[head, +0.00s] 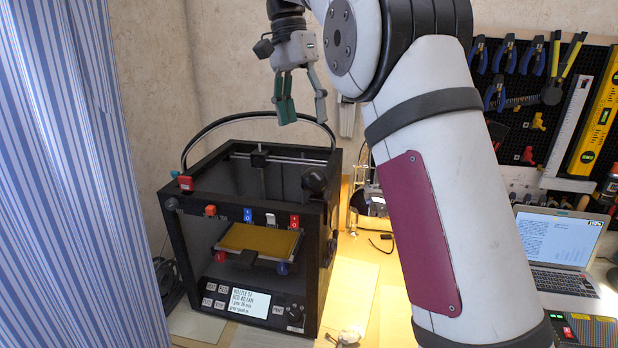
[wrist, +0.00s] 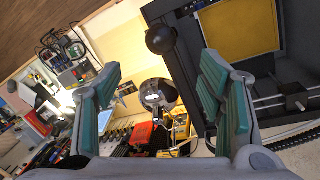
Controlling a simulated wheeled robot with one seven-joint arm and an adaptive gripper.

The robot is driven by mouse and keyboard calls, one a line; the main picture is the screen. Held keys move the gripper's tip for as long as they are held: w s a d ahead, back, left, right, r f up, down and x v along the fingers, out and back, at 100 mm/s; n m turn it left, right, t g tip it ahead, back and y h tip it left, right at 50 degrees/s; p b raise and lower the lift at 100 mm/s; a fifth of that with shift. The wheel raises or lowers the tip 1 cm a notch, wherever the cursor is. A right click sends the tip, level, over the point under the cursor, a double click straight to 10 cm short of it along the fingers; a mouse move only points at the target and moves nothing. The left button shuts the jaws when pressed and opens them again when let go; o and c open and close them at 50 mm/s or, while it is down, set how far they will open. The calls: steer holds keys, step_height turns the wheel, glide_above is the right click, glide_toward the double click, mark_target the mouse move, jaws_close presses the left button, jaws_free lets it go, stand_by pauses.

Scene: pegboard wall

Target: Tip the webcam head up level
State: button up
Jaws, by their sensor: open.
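A round black ball-like head, which looks like the webcam head (head: 315,180), sits at the upper right front corner of the black 3D printer (head: 325,245). It also shows in the wrist view (wrist: 161,40), beside the printer frame. Its lens and exact tilt cannot be made out. My gripper (head: 303,105) is above the printer's back right part, fingers pointing down, open and empty. In the wrist view my gripper (wrist: 160,78) has its green-padded fingers wide apart, with the webcam head between and beyond them. Nothing touches the webcam head.
A black hose arches behind the printer. A striped curtain (head: 80,180) hangs at left. A ring-shaped lamp or magnifier (head: 353,207) stands right of the printer. A laptop (head: 560,250) and a tool-hung pegboard (head: 535,65) are at right.

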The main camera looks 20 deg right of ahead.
mark_target(314, 177)
steer(key=p+x, duration=0.3)
steer(key=x, duration=1.1)
steer(key=shift+a+p, duration=0.1)
steer(key=shift+p, duration=0.3)
steer(key=shift+r, duration=0.1)
steer(key=c, duration=1.2)
